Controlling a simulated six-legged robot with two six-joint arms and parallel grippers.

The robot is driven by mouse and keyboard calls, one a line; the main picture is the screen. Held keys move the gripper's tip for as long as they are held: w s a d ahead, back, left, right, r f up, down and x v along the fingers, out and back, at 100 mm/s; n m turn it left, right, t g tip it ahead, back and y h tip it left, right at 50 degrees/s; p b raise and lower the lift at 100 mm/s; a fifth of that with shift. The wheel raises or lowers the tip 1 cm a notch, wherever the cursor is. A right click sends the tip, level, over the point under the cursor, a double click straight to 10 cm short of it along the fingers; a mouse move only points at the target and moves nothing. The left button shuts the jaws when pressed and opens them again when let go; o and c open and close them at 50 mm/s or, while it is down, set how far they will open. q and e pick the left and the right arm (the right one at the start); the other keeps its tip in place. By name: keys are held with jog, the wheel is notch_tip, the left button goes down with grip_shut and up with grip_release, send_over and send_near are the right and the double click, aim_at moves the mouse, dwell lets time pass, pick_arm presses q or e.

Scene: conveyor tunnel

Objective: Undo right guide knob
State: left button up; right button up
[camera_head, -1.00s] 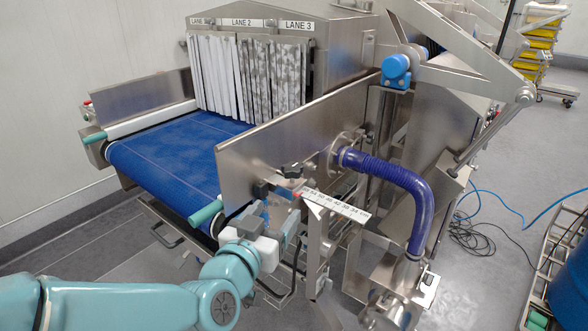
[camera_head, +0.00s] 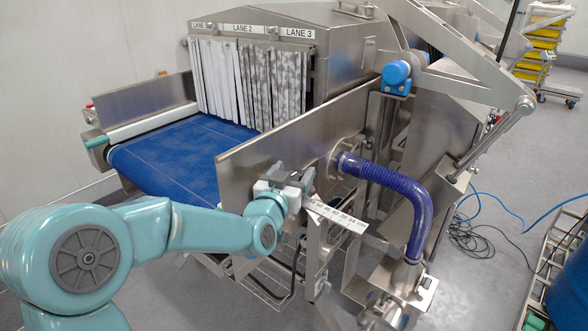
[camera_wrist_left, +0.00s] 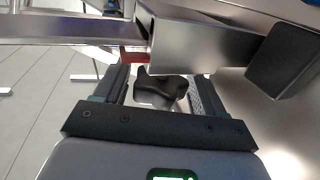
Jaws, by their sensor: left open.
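The black lobed knob (camera_wrist_left: 158,92) sits between the two fingers of my left gripper (camera_wrist_left: 163,80) in the left wrist view. The fingers stand on either side of it, open, with a gap visible at least on the left. In the head view my left gripper (camera_head: 292,177) is at the outer face of the steel right guide plate (camera_head: 270,138), by the scale strip (camera_head: 345,217). It hides the knob there. A red piece (camera_wrist_left: 133,57) shows just beyond the knob. My right gripper is not in view.
A steel bar (camera_wrist_left: 185,45) crosses close above the knob in the wrist view. A blue ribbed hose (camera_head: 400,183) curves just right of the gripper. The blue belt (camera_head: 175,160) lies behind the guide plate, leading to strip curtains (camera_head: 250,80).

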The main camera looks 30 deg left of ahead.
pick_arm(q)
jog(key=shift+w, duration=0.25)
jog(key=c, duration=1)
jog(key=shift+o, duration=0.2)
